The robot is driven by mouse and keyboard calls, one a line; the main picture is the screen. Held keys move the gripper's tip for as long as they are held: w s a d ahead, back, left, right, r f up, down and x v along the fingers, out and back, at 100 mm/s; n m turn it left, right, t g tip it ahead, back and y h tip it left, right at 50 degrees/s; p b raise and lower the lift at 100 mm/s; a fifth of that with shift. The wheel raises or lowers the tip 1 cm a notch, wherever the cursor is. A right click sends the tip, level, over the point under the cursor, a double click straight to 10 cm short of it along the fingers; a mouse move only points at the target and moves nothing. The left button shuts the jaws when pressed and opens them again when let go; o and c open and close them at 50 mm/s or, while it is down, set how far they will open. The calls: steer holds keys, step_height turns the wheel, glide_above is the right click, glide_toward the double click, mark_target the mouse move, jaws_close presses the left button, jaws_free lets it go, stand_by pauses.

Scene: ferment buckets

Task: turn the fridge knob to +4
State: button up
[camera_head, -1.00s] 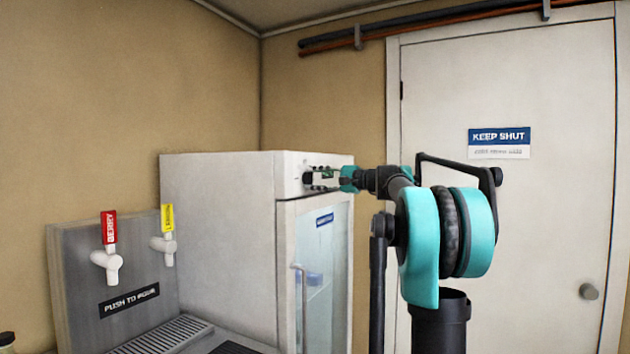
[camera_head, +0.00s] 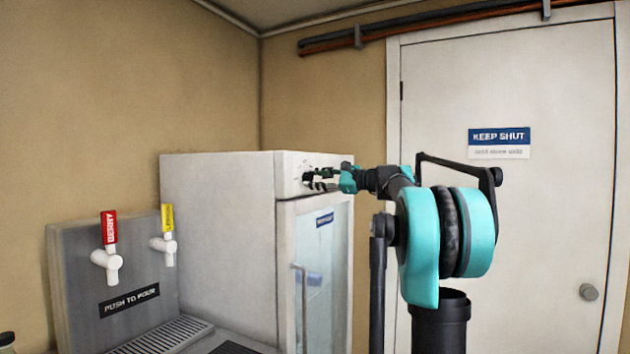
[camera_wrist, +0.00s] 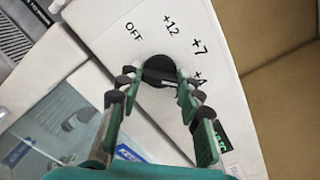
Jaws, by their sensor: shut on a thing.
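The fridge knob (camera_wrist: 160,69) is a dark round dial on the white panel at the top of the fridge front. Printed marks OFF, +12, +7 and +4 lie around it; the +4 is partly covered by a finger. My gripper (camera_wrist: 153,90) has its dark-tipped fingers on either side of the knob and is shut on it. In the head view my gripper (camera_head: 322,180) reaches the panel from the right, its fingers at the knob. I cannot make out a pointer on the knob, so its setting is unclear.
The white fridge (camera_head: 220,230) has a glass door with an upright handle (camera_head: 303,310) below the panel. A tap stand with a red-handled tap (camera_head: 108,255) and a yellow-handled tap (camera_head: 165,245) is at left. A white door (camera_head: 550,220) is behind my arm.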

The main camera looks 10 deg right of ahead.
stand_by(0.3)
steer(key=o, duration=1.2)
steer(key=shift+c, duration=0.2)
steer(key=v, duration=1.2)
